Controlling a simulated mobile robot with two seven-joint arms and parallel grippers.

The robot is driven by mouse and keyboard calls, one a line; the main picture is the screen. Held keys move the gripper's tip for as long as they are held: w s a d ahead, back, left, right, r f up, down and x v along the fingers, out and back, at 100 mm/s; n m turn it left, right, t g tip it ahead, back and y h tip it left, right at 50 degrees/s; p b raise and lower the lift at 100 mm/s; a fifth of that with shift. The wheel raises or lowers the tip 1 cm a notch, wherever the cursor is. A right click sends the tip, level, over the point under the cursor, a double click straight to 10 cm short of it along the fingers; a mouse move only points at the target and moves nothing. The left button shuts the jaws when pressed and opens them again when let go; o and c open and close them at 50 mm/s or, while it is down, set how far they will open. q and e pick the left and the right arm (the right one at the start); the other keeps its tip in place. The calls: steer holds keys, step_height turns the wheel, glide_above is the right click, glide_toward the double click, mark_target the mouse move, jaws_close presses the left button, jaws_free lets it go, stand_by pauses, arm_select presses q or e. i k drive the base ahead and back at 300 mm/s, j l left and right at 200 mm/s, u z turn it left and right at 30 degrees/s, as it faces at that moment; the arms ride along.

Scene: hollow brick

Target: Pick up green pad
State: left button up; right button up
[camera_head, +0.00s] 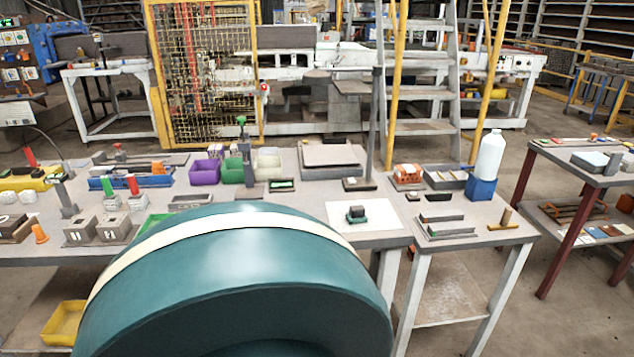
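A small dark green item (356,214) sits on a white sheet (369,216) near the front edge of the workbench, right of centre. It looks like a block or pad, but it is too small to tell its exact shape. A green tray edge (152,222) also shows further left, partly hidden. No other clear green pad shows. Neither of my grippers is in view. A large rounded teal shape with a cream band fills the lower middle of the view and hides part of the bench.
The grey bench (300,197) carries purple and green bins (205,171), a blue tray (131,181) and several fixtures. A white bottle (489,155) stands in a blue holder (482,187) at the right. A yellow bin (64,323) is below. Open floor separates the right side table (561,151).

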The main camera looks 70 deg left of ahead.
mark_target(357, 214)
steer(key=u, duration=2.05)
steer(key=i+u, duration=0.2)
steer(key=k+l, duration=0.05)
